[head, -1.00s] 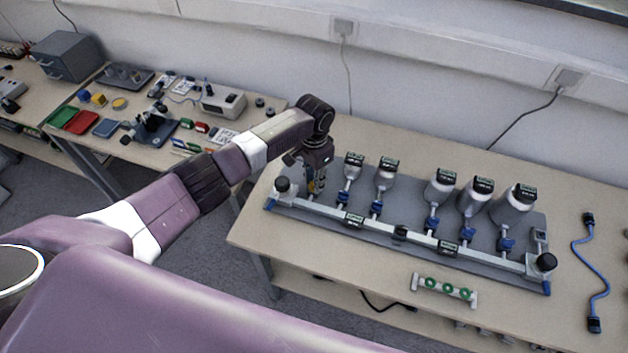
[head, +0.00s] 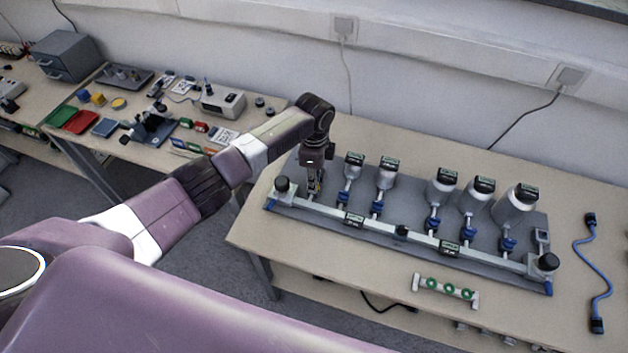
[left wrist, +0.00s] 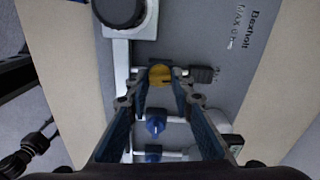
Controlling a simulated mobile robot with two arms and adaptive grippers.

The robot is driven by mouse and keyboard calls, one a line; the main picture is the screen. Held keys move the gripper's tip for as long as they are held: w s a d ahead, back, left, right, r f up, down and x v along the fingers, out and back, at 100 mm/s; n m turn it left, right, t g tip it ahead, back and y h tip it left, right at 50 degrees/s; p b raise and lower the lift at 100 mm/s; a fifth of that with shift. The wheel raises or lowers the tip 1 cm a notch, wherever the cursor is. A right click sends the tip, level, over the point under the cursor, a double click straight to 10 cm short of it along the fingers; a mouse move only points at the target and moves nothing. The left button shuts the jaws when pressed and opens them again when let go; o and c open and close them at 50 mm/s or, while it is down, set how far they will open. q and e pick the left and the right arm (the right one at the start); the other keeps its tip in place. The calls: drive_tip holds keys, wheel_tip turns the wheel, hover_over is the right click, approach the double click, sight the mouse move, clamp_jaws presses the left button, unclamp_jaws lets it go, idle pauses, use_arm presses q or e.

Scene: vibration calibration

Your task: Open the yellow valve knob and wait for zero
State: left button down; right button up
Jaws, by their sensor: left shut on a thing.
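The yellow valve knob (left wrist: 160,75) shows in the left wrist view between the tips of my left gripper (left wrist: 159,84). The gripper is shut on it, with one finger on each side. In the head view my left gripper (head: 314,188) points down at the left end of the grey calibration board (head: 400,222), and the knob is too small to make out there. Several silver vessels with dark digital displays stand on the board, such as the leftmost vessel (head: 352,172). The display digits are too small to read. My right gripper is not in view.
A silver pipe (head: 380,228) runs along the board's front between black caps (head: 282,185). Blue valves (head: 377,207) sit under the vessels. A green-ringed rack (head: 445,290) and a blue cable (head: 599,270) lie on the table. Another bench (head: 235,128) with small items stands at the left.

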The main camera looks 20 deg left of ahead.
use_arm(q)
drive_tip(key=shift+w+r+m, duration=0.1)
drive_tip(key=shift+m, duration=0.6)
drive_tip(key=c, duration=1.7)
unclamp_jaws()
drive_tip(key=shift+o, duration=0.2)
wheel_tip(320, 180, up, 12)
